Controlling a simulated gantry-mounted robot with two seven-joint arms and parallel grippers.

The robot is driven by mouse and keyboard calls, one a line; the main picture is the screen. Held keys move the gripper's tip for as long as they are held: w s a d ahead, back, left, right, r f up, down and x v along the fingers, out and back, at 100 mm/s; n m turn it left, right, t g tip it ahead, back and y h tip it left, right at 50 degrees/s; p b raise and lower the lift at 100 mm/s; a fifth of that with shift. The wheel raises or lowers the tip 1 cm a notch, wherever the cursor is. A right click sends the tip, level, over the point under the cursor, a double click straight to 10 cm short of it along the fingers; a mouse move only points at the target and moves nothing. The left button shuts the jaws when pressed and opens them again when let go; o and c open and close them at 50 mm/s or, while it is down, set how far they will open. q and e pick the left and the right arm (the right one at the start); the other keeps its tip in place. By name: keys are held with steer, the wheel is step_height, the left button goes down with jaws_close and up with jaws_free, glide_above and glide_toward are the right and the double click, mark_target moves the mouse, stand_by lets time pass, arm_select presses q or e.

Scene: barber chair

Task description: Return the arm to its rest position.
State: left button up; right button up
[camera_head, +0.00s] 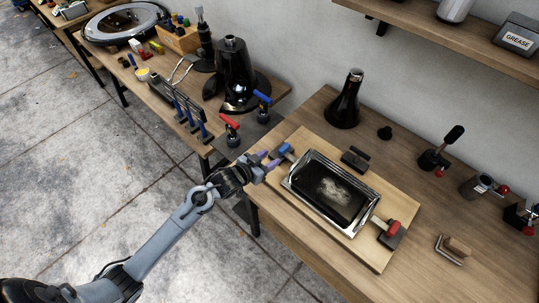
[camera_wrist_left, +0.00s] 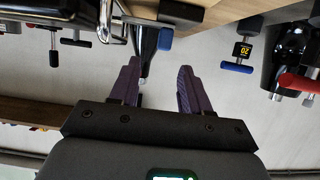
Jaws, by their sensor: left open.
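My left gripper (camera_head: 268,164) is at the left edge of the wooden board on the right-hand bench, close to a blue-handled clamp (camera_head: 284,151). In the left wrist view its two purple fingers (camera_wrist_left: 159,90) are spread apart with nothing between them. A blue handle (camera_wrist_left: 165,39) shows just beyond the fingertips there; I cannot tell whether they touch it. The left arm (camera_head: 170,230) reaches in from the lower left. My right gripper is in neither view.
A metal-framed tray (camera_head: 330,190) sits on the board (camera_head: 380,253), with a red-handled clamp (camera_head: 393,228) at its right. A black bottle (camera_head: 344,103) stands behind. Red and blue handled tools (camera_head: 229,127) stand on the left bench (camera_head: 150,85). Floor (camera_head: 90,190) lies open at left.

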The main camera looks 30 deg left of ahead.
arm_select(q)
steer(key=shift+g, duration=0.6)
steer(key=s+f, duration=0.2)
steer(key=s+d+f, duration=0.1)
steer(key=s+f, duration=0.1)
steer(key=f, duration=0.1)
steer(key=s+d+f+n+g, duration=0.15)
steer(key=s+d, duration=0.35)
steer(key=s, duration=0.6)
steer(key=s+r+g+y, duration=0.1)
steer(key=s+r+g, duration=0.2)
steer(key=s, duration=0.4)
steer(key=s+r+g+y, duration=0.1)
steer(key=s+r+g, duration=0.3)
steer(key=s, duration=0.4)
step_height(320, 180, up, 23)
steer(key=m+p, duration=0.1)
steer(key=p, duration=2.2)
steer(key=shift+a+p, duration=0.35)
steer(key=shift+a, duration=0.1)
steer(key=shift+s+f, duration=0.1)
